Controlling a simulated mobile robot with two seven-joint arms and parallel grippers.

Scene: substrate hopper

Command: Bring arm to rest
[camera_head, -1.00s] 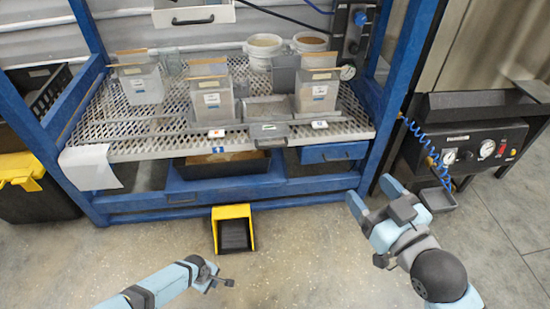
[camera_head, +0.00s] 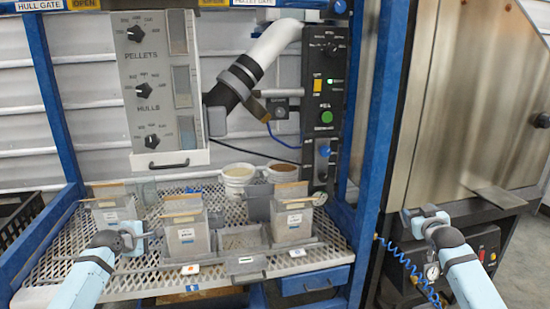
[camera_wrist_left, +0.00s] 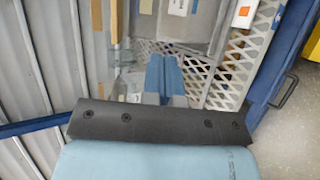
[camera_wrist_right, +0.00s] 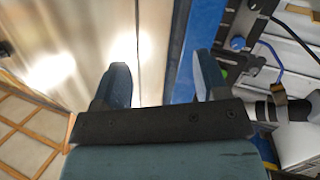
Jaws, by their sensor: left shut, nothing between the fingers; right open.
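My left arm comes in from the lower left in the head view. Its gripper (camera_head: 138,234) is over the left part of the mesh shelf, close to the bins in the picture. In the left wrist view the two blue fingers (camera_wrist_left: 165,75) are together with nothing between them. My right gripper (camera_head: 425,215) is raised at the right, in front of the steel cabinet. In the right wrist view its fingers (camera_wrist_right: 160,82) are wide apart and empty. Contact between the left gripper and the nearby bin cannot be told.
The mesh shelf (camera_head: 150,283) carries several grey bins (camera_head: 187,238) and two white buckets (camera_head: 237,172). A dial panel (camera_head: 150,80) and a control box (camera_head: 325,90) are above. A blue frame post (camera_head: 372,130) stands between shelf and steel cabinet (camera_head: 465,90). A blue coiled hose (camera_head: 410,262) hangs there.

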